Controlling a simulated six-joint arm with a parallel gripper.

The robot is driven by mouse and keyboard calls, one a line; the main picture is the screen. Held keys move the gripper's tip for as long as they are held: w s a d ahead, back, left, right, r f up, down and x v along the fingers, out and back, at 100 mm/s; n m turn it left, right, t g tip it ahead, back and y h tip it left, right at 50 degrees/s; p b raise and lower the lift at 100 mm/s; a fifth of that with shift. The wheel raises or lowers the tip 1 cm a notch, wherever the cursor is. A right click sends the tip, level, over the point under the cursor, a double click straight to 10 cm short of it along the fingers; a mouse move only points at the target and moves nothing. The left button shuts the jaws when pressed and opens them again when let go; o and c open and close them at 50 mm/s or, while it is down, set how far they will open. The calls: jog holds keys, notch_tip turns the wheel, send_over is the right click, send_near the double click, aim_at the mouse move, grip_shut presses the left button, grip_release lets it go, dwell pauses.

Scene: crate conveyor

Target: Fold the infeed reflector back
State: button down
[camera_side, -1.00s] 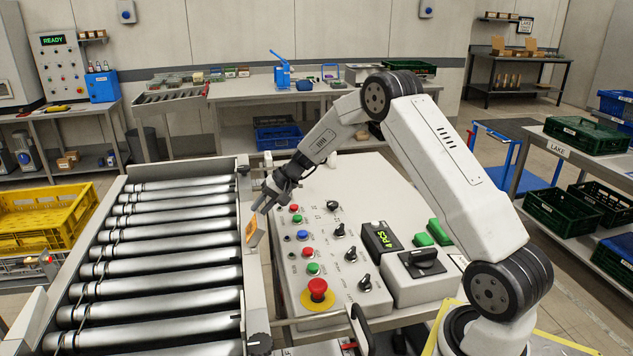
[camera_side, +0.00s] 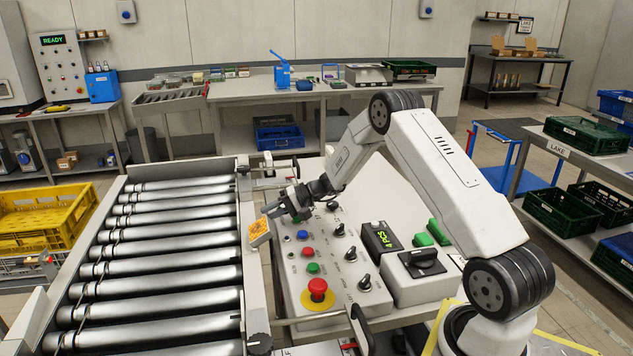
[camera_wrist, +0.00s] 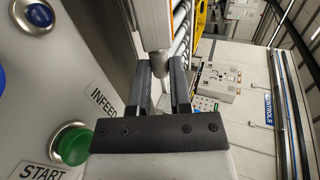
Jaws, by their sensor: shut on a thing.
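The infeed reflector (camera_side: 260,234) is a small orange plate in a pale housing at the conveyor's right rail. It is tilted, with its orange face turned largely upward. My gripper (camera_side: 272,211) reaches it from the upper right and is shut on it, low above the button panel. In the wrist view the reflector's pale body with an orange edge (camera_wrist: 155,22) stands beyond the fingers. A rounded grey part below it sits between the fingertips (camera_wrist: 160,76). The fingers partly hide the exact contact.
The roller conveyor (camera_side: 165,252) lies to the left. The button panel (camera_side: 330,290), with a red emergency button (camera_side: 317,289), is close under my gripper. A counter box (camera_side: 381,239) stands to the right, and a yellow crate (camera_side: 45,217) at far left.

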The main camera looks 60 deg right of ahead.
jog(key=shift+a, duration=0.1)
jog(key=c, duration=0.5)
grip_release()
jog(key=shift+c, duration=0.2)
jog(key=shift+v, duration=3.95)
